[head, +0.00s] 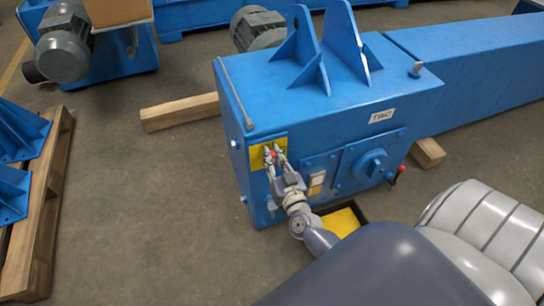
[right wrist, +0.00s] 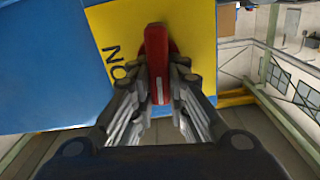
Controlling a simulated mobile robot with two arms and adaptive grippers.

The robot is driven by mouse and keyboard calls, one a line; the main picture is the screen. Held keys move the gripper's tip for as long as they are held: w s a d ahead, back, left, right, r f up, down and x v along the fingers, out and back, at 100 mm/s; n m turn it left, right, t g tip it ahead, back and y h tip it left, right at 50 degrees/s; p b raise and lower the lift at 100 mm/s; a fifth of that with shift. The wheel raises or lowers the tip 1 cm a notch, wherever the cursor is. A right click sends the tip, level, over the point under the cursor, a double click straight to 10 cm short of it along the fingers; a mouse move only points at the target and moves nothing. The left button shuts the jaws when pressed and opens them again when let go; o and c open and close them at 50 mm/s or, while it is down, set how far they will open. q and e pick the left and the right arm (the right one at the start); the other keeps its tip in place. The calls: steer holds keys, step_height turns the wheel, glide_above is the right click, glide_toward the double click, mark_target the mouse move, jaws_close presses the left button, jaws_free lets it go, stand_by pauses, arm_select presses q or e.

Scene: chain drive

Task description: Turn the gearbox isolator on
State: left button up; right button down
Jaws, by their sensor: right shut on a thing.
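The gearbox isolator is on the front of the blue gearbox (head: 315,120). It has a yellow plate (head: 257,161) and a red handle (right wrist: 157,62). In the right wrist view the yellow plate (right wrist: 193,30) carries dark lettering that reads "ON", turned sideways, left of the handle. My right gripper (head: 273,154) reaches up to the plate. In the wrist view its fingers (right wrist: 158,95) are shut on the red handle, one on each side. In the head view the fingers hide most of the handle. My left gripper is not in view.
A black tray with a yellow inside (head: 341,222) is below. A wooden pallet (head: 48,215) with blue brackets stands left. The floor between is clear.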

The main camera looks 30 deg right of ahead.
steer(key=m, duration=0.2)
steer(key=shift+d+m, duration=0.2)
steer(key=shift+m, duration=0.1)
steer(key=shift+d+f+m, duration=0.1)
steer(key=shift+m, duration=0.7)
steer(key=shift+s+d+f+m, duration=0.1)
steer(key=shift+d+f+m, duration=0.05)
steer(key=shift+m, duration=0.85)
steer(key=shift+d+f+m, duration=0.1)
steer(key=shift+m, duration=0.8)
steer(key=shift+f+m, duration=0.15)
steer(key=shift+m, duration=0.75)
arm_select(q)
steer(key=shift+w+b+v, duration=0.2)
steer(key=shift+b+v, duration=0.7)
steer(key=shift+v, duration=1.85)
arm_select(e)
steer(key=shift+s+d+f+m, duration=0.1)
steer(key=shift+f+m, duration=0.15)
steer(key=shift+m, duration=1.5)
steer(key=shift+d+f+m, duration=0.1)
steer(key=shift+f+m, duration=0.1)
steer(key=shift+m, duration=1.55)
